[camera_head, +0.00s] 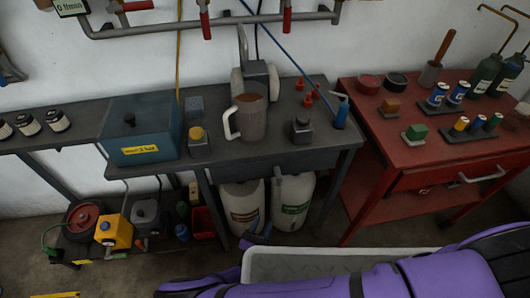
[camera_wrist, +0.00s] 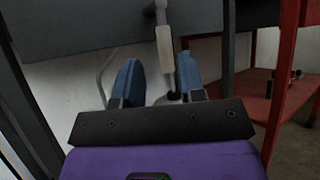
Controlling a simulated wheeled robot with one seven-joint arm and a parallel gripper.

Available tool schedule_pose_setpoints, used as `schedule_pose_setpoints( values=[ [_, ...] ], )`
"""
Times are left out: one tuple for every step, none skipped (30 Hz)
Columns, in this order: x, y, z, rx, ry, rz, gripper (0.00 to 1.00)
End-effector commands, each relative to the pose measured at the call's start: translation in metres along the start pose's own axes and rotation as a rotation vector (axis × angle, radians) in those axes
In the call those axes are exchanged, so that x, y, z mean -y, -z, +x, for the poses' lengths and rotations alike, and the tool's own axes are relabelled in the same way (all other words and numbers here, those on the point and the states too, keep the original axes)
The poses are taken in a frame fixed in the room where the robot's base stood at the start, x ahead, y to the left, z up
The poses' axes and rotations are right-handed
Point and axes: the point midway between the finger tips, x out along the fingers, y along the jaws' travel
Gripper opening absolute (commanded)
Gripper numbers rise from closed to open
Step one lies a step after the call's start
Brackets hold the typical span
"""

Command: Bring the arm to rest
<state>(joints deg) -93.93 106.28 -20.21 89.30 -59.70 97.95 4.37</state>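My gripper (camera_wrist: 160,78) shows in the wrist view with its two blue fingers apart. I see nothing clamped between them; a pale upright piece (camera_wrist: 165,45) shows in the gap, and its distance is hard to tell. The dark bench's (camera_wrist: 90,25) edge and underside fill the top of that view, beyond the fingers.
The dark bench (camera_head: 270,158) carries a grey jug (camera_head: 252,122), a blue-grey box (camera_head: 140,145) and small items. Two white canisters (camera_head: 292,200) stand below. A red cart (camera_head: 400,150) holding bottles and blocks stands right. Pipes with red valves (camera_head: 205,22) run along the wall.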

Motion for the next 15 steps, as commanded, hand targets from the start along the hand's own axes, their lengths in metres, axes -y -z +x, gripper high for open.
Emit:
schedule_pose_setpoints(
  values=[
    [0.0, 0.0, 0.0, 0.0, 0.0, 0.0, 0.37],
    [0.0, 0.0, 0.0, 0.0, 0.0, 0.0, 0.37],
    [0.0, 0.0, 0.0, 0.0, 0.0, 0.0, 0.37],
    [0.0, 0.0, 0.0, -0.001, 0.001, 0.0, 0.37],
    [-0.001, -0.001, 0.001, -0.002, 0.004, 0.0, 0.37],
    [-0.001, -0.002, 0.002, -0.006, 0.012, 0.0, 0.37],
    [-0.003, -0.004, 0.004, -0.01, 0.023, 0.001, 0.37],
    [-0.004, -0.006, 0.007, -0.017, 0.038, 0.001, 0.37],
    [-0.006, -0.009, 0.011, -0.029, 0.063, 0.001, 0.37],
    [-0.008, -0.013, 0.016, -0.04, 0.087, 0.001, 0.37],
    [-0.009, -0.016, 0.021, -0.052, 0.114, 0.0, 0.37],
    [-0.012, -0.022, 0.029, -0.07, 0.153, 0.0, 0.37],
    [-0.014, -0.027, 0.036, -0.085, 0.188, 0.001, 0.37],
    [-0.016, -0.031, 0.042, -0.102, 0.222, 0.002, 0.37],
    [-0.018, -0.037, 0.052, -0.123, 0.268, 0.002, 0.37]
  ],
)
